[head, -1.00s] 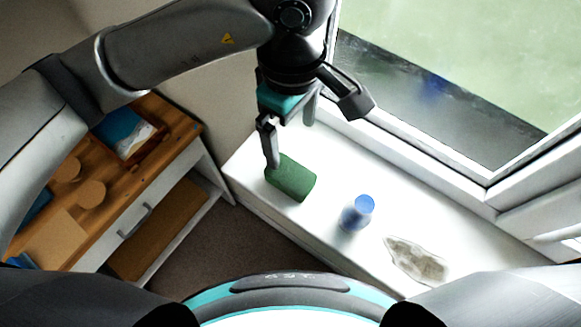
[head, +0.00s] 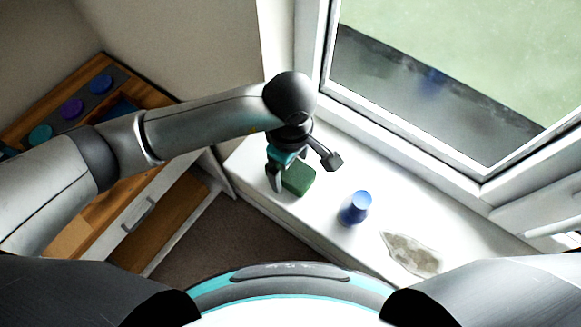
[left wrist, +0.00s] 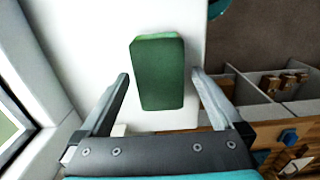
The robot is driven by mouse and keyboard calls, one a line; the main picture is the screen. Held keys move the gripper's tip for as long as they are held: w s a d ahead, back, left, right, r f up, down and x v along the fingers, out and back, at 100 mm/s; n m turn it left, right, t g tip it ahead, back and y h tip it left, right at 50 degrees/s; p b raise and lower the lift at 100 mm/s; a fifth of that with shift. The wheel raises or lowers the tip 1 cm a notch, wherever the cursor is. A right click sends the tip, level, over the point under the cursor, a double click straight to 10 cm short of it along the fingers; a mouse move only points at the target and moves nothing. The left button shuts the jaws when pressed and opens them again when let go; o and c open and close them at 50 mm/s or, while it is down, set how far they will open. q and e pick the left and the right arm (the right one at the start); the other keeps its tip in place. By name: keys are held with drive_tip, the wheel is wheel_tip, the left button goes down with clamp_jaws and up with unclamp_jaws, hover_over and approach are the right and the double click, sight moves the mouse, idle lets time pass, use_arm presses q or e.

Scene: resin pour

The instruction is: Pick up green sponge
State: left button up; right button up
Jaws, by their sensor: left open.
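The green sponge (head: 299,179) lies on the white window sill (head: 335,238) in the head view, partly hidden by my left gripper. In the left wrist view the sponge (left wrist: 158,73) is a dark green block lying between the lines of the two fingers, with white sill around it. My left gripper (head: 287,182) is open and empty. Its fingers (left wrist: 160,80) stand on either side of the sponge's near part in the wrist view, with a gap on both sides. Whether the fingers are at the sponge's height is hard to tell. My right gripper is not in view.
A blue cup-like object (head: 355,208) and a flat grey-brown irregular piece (head: 411,254) are on the sill to the right of the sponge. The window frame (head: 400,125) runs along the sill's back. A wooden-topped cabinet (head: 60,235) with an open drawer stands at the left.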

sight(290, 169)
use_arm(q)
drive_tip(key=shift+f, duration=0.5)
drive_tip(key=c, duration=1.3)
drive_tip(key=shift+r, duration=0.15)
wheel_tip(290, 169, up, 20)
drive_tip(key=shift+f+b, duration=0.1)
drive_tip(key=shift+b, duration=0.3)
